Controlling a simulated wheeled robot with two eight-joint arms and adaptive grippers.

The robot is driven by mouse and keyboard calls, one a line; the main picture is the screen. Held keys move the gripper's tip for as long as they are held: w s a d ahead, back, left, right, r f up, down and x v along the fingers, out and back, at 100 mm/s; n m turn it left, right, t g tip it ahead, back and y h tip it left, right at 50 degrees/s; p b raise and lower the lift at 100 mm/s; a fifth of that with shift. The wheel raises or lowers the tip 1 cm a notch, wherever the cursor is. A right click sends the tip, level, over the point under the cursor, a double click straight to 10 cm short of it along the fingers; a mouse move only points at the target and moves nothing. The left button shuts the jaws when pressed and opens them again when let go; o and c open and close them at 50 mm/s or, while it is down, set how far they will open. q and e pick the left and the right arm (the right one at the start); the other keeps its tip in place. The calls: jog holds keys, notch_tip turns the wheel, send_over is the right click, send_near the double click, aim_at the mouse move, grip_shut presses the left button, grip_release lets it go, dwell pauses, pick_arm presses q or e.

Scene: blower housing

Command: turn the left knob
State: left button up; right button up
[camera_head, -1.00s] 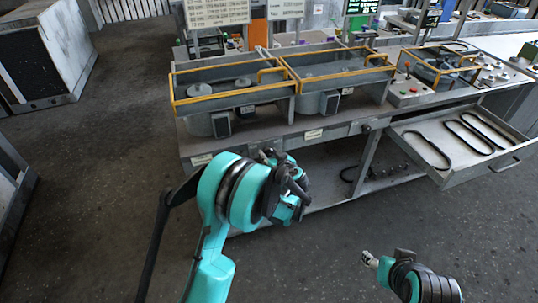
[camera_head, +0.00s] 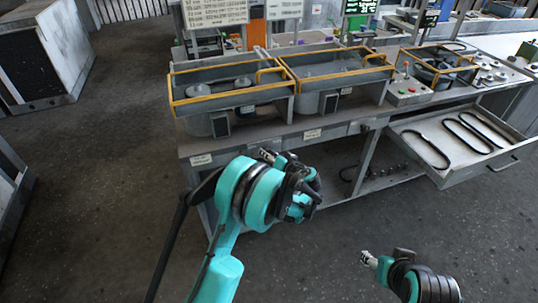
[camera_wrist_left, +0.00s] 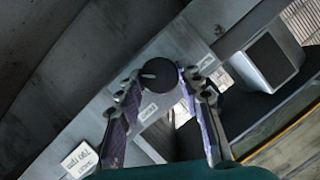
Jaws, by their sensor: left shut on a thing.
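The left knob (camera_wrist_left: 157,73) is a round black knob with a pale pointer mark, on the grey front panel of the bench. In the left wrist view it lies between the two fingers of my left gripper (camera_wrist_left: 158,80), which is shut on it. In the head view my left gripper (camera_head: 283,160) is at the bench front, and its wrist and arm hide the left knob. A second dark knob (camera_head: 365,128) shows farther right on the same front rail. My right gripper (camera_head: 369,258) is low at the bottom right, away from the bench; its finger opening is unclear.
Two yellow-railed housings (camera_head: 200,93) stand on the bench above the rail. An open drawer (camera_head: 440,170) with several black belts juts out at right. Small labels (camera_head: 312,134) sit on the rail. The floor (camera_head: 100,190) at left is clear.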

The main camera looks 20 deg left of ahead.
pick_arm(q)
jog(key=o, duration=1.2)
jog(key=shift+c, duration=0.2)
jog(key=v, duration=1.2)
